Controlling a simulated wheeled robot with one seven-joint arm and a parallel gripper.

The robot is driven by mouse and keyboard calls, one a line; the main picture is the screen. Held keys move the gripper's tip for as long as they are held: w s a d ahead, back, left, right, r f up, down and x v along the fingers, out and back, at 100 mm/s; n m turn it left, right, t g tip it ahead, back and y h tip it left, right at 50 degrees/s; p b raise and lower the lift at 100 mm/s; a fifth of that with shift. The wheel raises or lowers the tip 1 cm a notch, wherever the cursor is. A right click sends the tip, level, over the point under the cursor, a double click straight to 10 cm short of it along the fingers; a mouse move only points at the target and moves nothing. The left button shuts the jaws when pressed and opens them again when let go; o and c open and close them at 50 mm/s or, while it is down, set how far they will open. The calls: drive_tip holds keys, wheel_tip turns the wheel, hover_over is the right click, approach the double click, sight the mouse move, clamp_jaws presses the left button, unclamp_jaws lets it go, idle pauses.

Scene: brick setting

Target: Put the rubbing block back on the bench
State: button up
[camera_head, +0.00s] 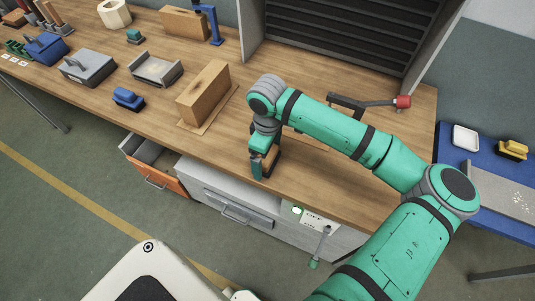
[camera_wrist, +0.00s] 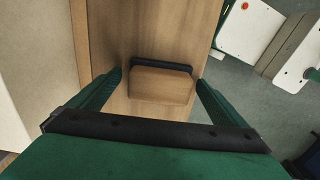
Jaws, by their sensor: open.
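My gripper (camera_head: 262,168) is low over the front part of the wooden bench (camera_head: 325,182), near its front edge. In the wrist view my gripper (camera_wrist: 158,86) is open, with its green fingers spread to either side of a small wooden block (camera_wrist: 162,85). The block has a dark strip along its far side and looks like the rubbing block. It appears to rest on the bench top between the fingers, but I cannot tell whether either finger touches it. In the head view it is mostly hidden by the gripper.
A large wooden box-like piece (camera_head: 204,93) stands left of my gripper. A blue block (camera_head: 128,98) and a grey tray (camera_head: 157,69) lie farther left. A red-ended clamp arm (camera_head: 402,102) is behind my arm. An orange drawer (camera_head: 158,178) stands open below. A blue table (camera_head: 480,165) is at right.

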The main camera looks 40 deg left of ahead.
wheel_tip(320, 180, up, 12)
drive_tip(key=shift+r, duration=0.15)
idle(0.5)
idle(0.4)
